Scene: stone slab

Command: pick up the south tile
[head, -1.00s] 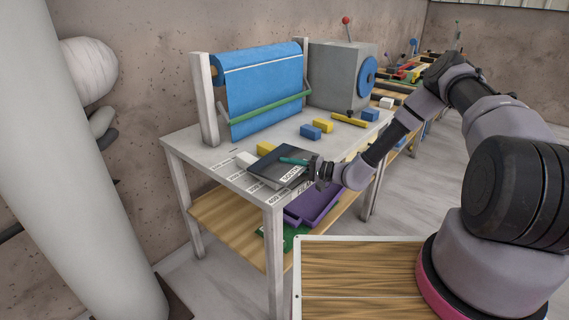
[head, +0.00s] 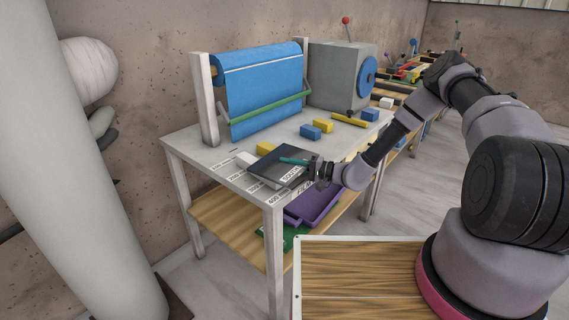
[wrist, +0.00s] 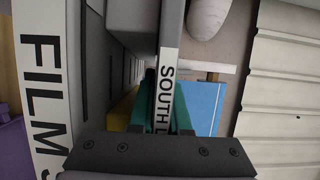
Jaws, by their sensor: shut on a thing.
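The south tile (head: 283,160) is a flat dark slab with a white label reading "SOUTH" on its near edge. It is at the front corner of the grey table. My gripper (head: 296,163), with teal fingers, is shut on its near right side. In the wrist view the tile (wrist: 172,30) shows edge-on as a grey strip with the "SOUTH" label, between the fingers of my gripper (wrist: 162,112). The tile looks slightly above the table top; the gap beneath it is hard to judge.
The grey table (head: 190,143) carries yellow and blue blocks (head: 311,131) behind the tile. A blue roll on a stand (head: 262,90) and a grey machine (head: 335,75) stand at the back. A purple tray (head: 318,205) is on the lower shelf.

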